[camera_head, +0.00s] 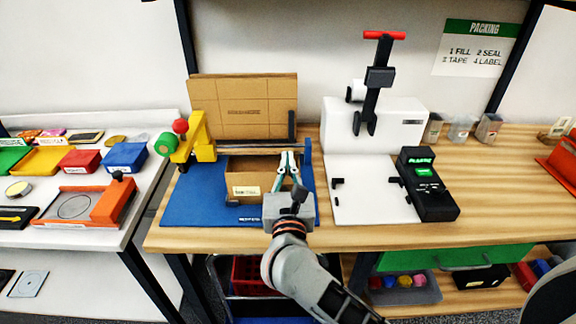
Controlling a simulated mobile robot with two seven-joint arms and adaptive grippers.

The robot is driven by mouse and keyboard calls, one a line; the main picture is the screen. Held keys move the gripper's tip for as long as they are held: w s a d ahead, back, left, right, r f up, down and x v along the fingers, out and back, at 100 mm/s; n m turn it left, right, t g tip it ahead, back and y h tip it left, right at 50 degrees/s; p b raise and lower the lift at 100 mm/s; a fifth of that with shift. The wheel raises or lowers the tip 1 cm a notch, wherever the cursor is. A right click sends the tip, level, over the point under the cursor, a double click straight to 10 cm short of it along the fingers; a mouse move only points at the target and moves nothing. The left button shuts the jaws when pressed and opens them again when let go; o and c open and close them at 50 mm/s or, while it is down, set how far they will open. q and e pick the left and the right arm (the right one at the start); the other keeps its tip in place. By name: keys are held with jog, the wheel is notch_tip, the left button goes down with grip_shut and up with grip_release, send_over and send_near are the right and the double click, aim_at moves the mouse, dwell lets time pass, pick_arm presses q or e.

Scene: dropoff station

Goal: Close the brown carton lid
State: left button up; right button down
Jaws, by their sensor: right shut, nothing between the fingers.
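The brown carton (242,177) sits on the blue mat (195,200), with its top open and a small pale label on its front. A brown cardboard panel (243,105) stands upright behind it; I cannot tell whether it is joined to the carton. My right gripper (289,156) reaches in from the front and is over the right part of the carton. Its fingers are shut and empty, and it hides part of the carton's right side. I cannot tell whether it touches the carton. My left gripper is not in view.
A yellow tape dispenser (203,137) with a green roll stands left of the carton. A white press (375,125) with a red handle and a black label unit (428,185) stand to the right. A left side table (85,233) holds coloured trays. Bare wood (500,205) lies at right.

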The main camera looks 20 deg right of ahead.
jog(key=shift+w+r, duration=0.15)
jog(key=shift+r, duration=0.1)
dwell(0.4)
